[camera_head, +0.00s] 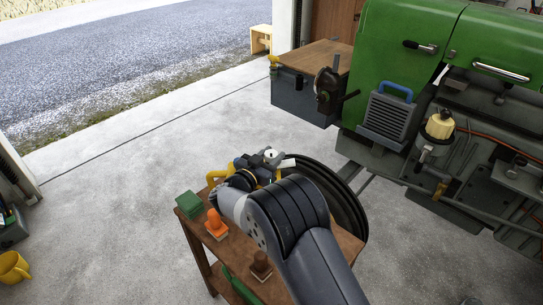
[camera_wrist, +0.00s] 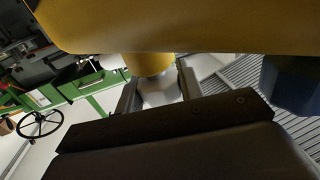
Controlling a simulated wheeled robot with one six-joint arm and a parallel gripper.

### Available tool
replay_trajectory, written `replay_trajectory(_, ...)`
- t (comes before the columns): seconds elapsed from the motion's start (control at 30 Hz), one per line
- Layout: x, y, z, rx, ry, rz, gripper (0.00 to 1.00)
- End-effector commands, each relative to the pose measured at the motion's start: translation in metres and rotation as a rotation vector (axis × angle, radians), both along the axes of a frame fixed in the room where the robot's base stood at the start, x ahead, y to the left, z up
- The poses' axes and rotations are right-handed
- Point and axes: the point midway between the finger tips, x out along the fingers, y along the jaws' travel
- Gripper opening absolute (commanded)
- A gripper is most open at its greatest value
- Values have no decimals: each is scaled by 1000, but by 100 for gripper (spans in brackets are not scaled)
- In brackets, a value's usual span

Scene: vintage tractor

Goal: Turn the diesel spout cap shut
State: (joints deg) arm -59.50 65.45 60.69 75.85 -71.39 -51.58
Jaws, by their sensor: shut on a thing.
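In the wrist view, a pale grey faceted cap (camera_wrist: 160,92) sits at the end of a short yellow spout (camera_wrist: 148,64). My gripper (camera_wrist: 158,94) has one finger on each side of the cap and is shut on it. A large yellow body (camera_wrist: 190,25) fills the top of this view. In the head view, a yellow part (camera_head: 216,178) shows beside my wrist above the small table. My arm hides most of it, and the cap cannot be made out there. I cannot tell how far the cap is turned.
The brown table (camera_head: 193,232) carries a green box (camera_head: 189,204), an orange piece (camera_head: 215,224) and a brown piece (camera_head: 261,265). A dark tyre (camera_head: 345,195) lies close behind. The green tractor (camera_head: 400,45) stands at the right.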

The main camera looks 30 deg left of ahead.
Motion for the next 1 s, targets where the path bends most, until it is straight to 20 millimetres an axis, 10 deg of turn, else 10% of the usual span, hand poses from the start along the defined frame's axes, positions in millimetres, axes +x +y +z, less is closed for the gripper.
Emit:
replay_trajectory(0.4,0,0,1,2,-2,-9,13)
replay_trajectory(0.43,0,0,1,2,-2,-8,36)
replay_trajectory(0.7,0,0,1,1,-2,-8,58)
replay_trajectory(1.0,-4,1,0,1,-1,-7,58)
